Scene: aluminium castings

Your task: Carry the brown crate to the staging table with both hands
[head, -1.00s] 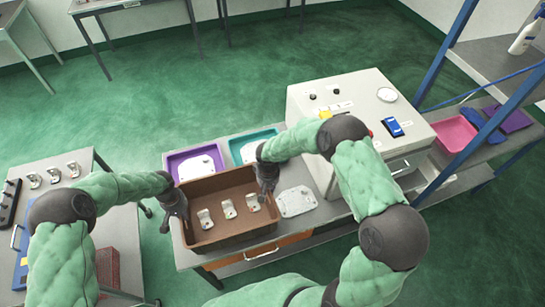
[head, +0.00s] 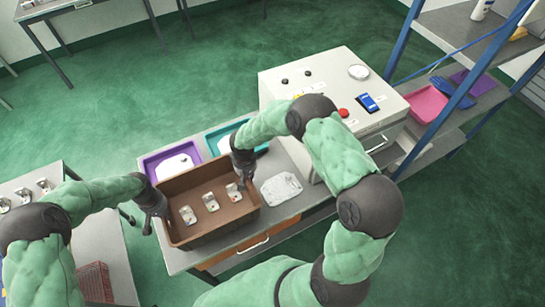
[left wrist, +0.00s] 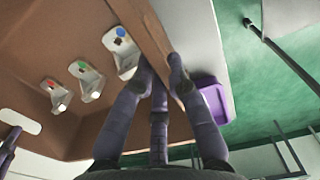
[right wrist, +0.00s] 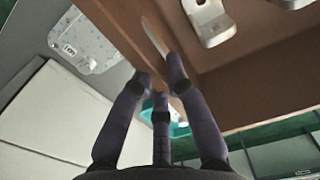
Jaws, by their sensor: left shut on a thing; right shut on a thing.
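The brown crate (head: 222,225) is on or just above the grey workbench (head: 176,262); I cannot tell if there is a gap below it. Three pale castings (head: 211,202) with coloured dots stand in a row inside it. My left gripper (head: 152,203) is shut on the crate's left wall, which runs between its fingers in the left wrist view (left wrist: 165,75). My right gripper (head: 244,170) is shut on the right wall, also seen in the right wrist view (right wrist: 160,80). The crate looks about level. I cannot tell which table is the staging table.
Purple (head: 150,165) and teal (head: 215,137) trays lie behind the crate. A pale flat casting (head: 281,189) lies right of it, before a white machine (head: 335,85). A table (head: 118,250) with castings stands at the left, with a floor gap between. Open green floor lies behind.

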